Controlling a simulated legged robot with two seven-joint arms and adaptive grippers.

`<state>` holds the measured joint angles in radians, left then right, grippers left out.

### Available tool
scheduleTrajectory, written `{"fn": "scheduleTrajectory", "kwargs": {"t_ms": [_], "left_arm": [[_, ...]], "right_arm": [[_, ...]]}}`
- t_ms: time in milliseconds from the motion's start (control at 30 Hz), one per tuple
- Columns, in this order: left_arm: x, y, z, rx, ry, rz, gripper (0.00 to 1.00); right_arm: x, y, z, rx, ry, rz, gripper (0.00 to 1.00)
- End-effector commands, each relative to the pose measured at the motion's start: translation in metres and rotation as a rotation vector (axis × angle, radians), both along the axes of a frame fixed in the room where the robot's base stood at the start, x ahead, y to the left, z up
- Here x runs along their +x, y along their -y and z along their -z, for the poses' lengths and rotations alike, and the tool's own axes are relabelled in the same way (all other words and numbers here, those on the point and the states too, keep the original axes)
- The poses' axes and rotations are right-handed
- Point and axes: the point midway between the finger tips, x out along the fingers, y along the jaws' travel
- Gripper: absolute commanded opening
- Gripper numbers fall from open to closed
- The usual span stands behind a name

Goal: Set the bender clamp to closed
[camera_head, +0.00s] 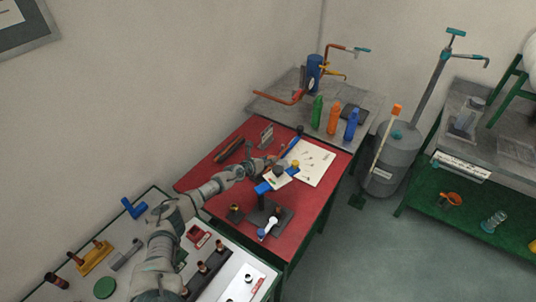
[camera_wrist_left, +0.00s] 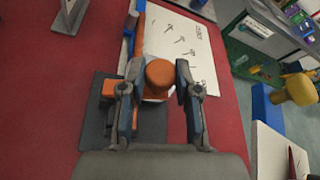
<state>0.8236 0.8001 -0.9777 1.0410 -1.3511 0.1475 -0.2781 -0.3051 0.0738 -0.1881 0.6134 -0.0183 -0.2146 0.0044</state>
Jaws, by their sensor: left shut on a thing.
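The bender stands on the red table (camera_head: 225,166). In the left wrist view, its orange round-topped clamp part (camera_wrist_left: 159,74) rises from a dark base plate (camera_wrist_left: 92,125). My left gripper (camera_wrist_left: 158,92) has one finger on each side of this orange part and is shut on it. In the head view, my left gripper (camera_head: 272,163) is at the far part of the red table, and the clamp part there is too small and covered to make out. My right gripper is not in view.
A white sheet with drawings (camera_head: 314,163) lies beside the gripper. Nearer stands a dark fixture with a blue block (camera_head: 263,188) and a white lever (camera_head: 271,226). Green, orange and blue bottles (camera_head: 334,117) stand on the grey bench behind. Bare red table shows at left.

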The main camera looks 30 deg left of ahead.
Motion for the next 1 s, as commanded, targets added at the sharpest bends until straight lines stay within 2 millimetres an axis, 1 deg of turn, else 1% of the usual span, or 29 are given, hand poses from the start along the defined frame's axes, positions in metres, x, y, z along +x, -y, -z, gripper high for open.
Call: {"fn": "scheduleTrajectory", "kwargs": {"t_ms": [33,300,600,1000], "left_arm": [[-0.001,-0.001,0.0,0.017,-0.003,-0.004,0.0],[-0.001,0.009,0.012,0.014,-0.006,-0.006,0.0],[-0.002,0.018,0.022,0.009,-0.007,-0.002,0.0],[-0.001,0.021,0.023,0.01,-0.003,-0.002,0.0]], "right_arm": [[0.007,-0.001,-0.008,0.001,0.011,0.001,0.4],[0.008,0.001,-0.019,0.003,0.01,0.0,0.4],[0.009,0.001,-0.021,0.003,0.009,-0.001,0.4],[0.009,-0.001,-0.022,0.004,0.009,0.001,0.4]]}}
